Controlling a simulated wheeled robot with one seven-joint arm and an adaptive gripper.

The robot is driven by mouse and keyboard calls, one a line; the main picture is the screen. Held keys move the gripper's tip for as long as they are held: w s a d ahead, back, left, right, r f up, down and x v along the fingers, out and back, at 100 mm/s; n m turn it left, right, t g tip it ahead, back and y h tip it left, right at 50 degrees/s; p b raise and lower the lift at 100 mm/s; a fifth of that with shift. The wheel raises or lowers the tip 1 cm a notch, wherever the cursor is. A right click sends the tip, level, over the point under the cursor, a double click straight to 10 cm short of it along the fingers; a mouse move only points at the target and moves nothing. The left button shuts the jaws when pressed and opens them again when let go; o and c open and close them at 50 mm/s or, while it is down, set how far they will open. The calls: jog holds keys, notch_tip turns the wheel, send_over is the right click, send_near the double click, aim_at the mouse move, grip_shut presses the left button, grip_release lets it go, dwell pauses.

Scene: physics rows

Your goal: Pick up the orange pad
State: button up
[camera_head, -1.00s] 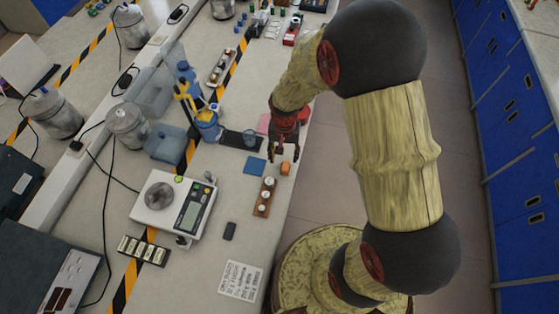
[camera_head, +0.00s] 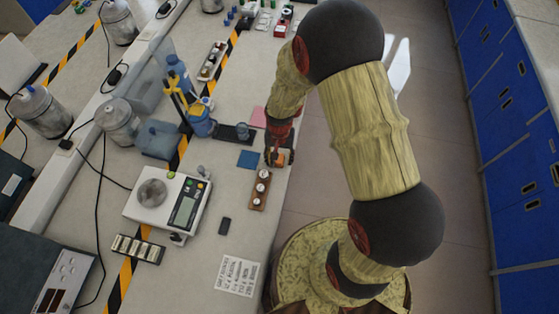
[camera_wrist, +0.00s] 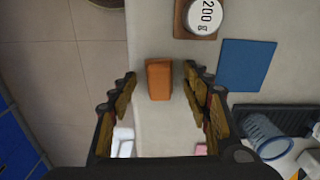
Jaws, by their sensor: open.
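The orange pad (camera_wrist: 159,79) is a small orange block on the pale bench top, near the bench edge. In the wrist view it lies between and just beyond the tips of my gripper (camera_wrist: 160,85), whose fingers are spread on either side of it. In the head view my gripper (camera_head: 279,158) is above the bench's right edge, and the orange pad (camera_head: 281,158) shows partly between its fingers. The gripper is open and holds nothing. I cannot tell the exact height of the fingertips over the bench.
A wooden weight holder (camera_head: 260,189) stands close to the pad; its 200 g weight (camera_wrist: 204,17) shows in the wrist view. A blue pad (camera_head: 247,159) lies to the left. The bench edge drops to the floor on the right.

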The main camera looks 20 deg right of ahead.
jog(key=shift+c, duration=0.2)
jog(key=c, duration=1)
jog(key=shift+r, duration=0.2)
jog(key=shift+c, duration=0.2)
jog(key=shift+r, duration=0.3)
notch_tip(320, 180, up, 2)
jog(key=shift+w+r+p, duration=0.1)
jog(key=shift+p, duration=0.4)
jog(key=s+d+r+p, duration=0.2)
jog(key=s+d+r, duration=0.3)
jog(key=s+r, duration=0.5)
jog(key=s, duration=0.3)
jog(key=shift+d+p, duration=0.15)
jog(key=shift+p, duration=0.25)
jog(key=shift+s, duration=0.1)
